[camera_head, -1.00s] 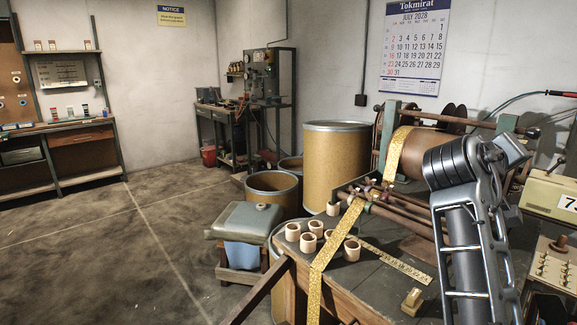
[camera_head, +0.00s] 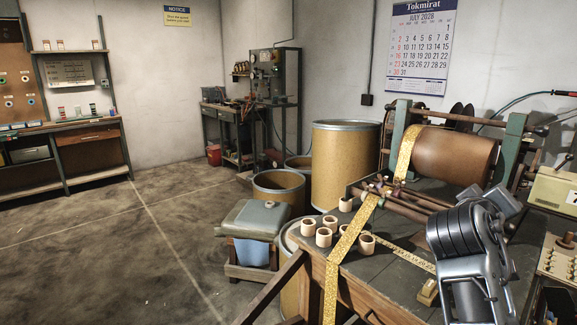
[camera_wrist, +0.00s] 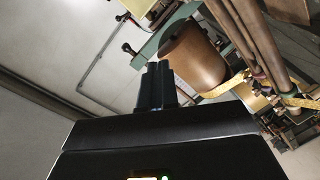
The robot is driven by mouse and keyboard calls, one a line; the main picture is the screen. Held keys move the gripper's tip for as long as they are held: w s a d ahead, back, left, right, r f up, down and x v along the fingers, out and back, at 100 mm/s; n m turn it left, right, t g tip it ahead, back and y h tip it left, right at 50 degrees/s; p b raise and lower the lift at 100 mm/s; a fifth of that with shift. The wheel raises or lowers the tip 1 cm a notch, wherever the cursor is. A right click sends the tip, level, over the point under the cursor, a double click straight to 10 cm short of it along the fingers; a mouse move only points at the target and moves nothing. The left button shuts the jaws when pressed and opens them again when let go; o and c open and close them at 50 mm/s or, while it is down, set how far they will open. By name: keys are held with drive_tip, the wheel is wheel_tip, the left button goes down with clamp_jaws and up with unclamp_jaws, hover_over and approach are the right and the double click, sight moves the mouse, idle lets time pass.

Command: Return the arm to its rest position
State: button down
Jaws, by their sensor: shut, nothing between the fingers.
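My arm (camera_head: 468,262) is at the lower right of the head view, in front of the winding bench. Its gripper end is not clear there. In the wrist view my gripper (camera_wrist: 158,68) shows two dark fingers close together, shut with nothing held. They point up toward the wall, left of and apart from the brown winding drum (camera_wrist: 192,50). The drum also shows in the head view (camera_head: 452,156), with gold tape (camera_head: 350,250) running down from it over the bench edge.
The wooden bench (camera_head: 395,285) bears several small cardboard cores (camera_head: 323,237) and a ruler strip. A pale control box (camera_head: 555,192) is at the right. Cardboard drums (camera_head: 345,165) and a stool (camera_head: 252,220) stand left of the bench. The floor at left is open.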

drive_tip(key=s+a+f+n+t+y, duration=0.2)
drive_tip(key=s+a+f, duration=0.15)
drive_tip(key=f, duration=0.35)
drive_tip(key=s+a+f+n+t+y, duration=0.1)
drive_tip(key=s+a+f+y, duration=0.1)
drive_tip(key=s+f, duration=0.35)
drive_tip(key=s+a+f+n+t+y, duration=0.1)
drive_tip(key=s+a+f+y, duration=0.5)
drive_tip(key=s+f, duration=0.5)
drive_tip(key=s+a+m+y, duration=0.1)
drive_tip(key=s+a, duration=0.2)
drive_tip(key=s, duration=0.5)
drive_tip(key=s+a+y, duration=0.1)
drive_tip(key=s+a, duration=0.2)
drive_tip(key=s, duration=0.5)
drive_tip(key=s+r+m, duration=0.1)
drive_tip(key=s+r, duration=0.2)
drive_tip(key=s, duration=0.3)
drive_tip(key=s+a+r+m+t+y, duration=0.1)
drive_tip(key=s+r+m, duration=0.1)
drive_tip(key=s+r, duration=0.2)
drive_tip(key=shift+v, duration=1)
drive_tip(key=shift+a, duration=0.1)
